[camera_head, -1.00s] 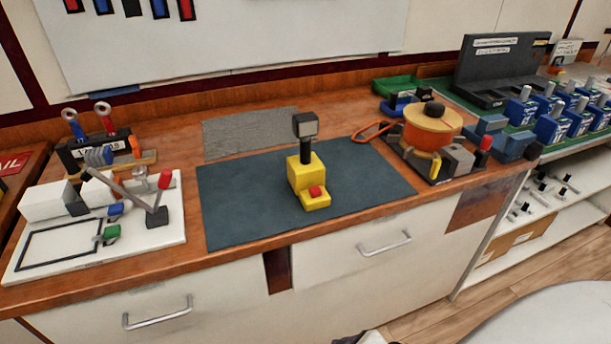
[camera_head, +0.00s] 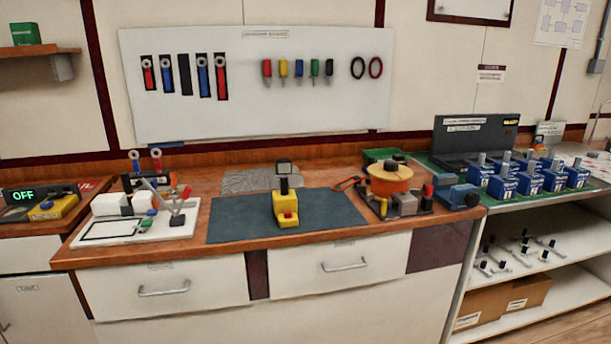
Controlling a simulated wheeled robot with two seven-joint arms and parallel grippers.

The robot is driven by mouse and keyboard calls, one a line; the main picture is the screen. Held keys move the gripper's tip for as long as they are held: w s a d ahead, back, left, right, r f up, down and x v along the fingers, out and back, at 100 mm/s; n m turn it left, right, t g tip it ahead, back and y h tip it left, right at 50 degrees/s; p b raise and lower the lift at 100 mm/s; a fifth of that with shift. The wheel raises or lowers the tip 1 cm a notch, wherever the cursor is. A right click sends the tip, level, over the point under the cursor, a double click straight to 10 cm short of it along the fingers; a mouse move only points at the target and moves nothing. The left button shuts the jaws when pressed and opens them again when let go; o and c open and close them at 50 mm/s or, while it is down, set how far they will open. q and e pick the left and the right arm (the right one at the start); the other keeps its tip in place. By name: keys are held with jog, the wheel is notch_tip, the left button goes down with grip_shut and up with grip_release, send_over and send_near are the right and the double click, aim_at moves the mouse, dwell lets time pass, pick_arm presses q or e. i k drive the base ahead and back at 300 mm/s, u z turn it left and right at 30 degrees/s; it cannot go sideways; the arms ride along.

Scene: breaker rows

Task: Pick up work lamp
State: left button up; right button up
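The work lamp (camera_head: 285,208) stands upright on the dark blue-grey mat (camera_head: 240,219) in the middle of the wooden bench. It has a yellow base with a red button at its front, a black stem and a dark square head. Nothing touches or covers it. Neither of my grippers shows in the head view.
Left of the mat is a white board (camera_head: 125,228) with small fixtures. Right of it stands an orange and black device (camera_head: 390,180). Blue units (camera_head: 530,178) fill the right-hand bench. A tool panel (camera_head: 260,80) hangs on the wall. The mat around the lamp is clear.

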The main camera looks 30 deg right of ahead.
aim_at(284, 199)
jog(key=z, duration=1.05)
jog(key=i, duration=1.25)
jog(key=u, duration=0.1)
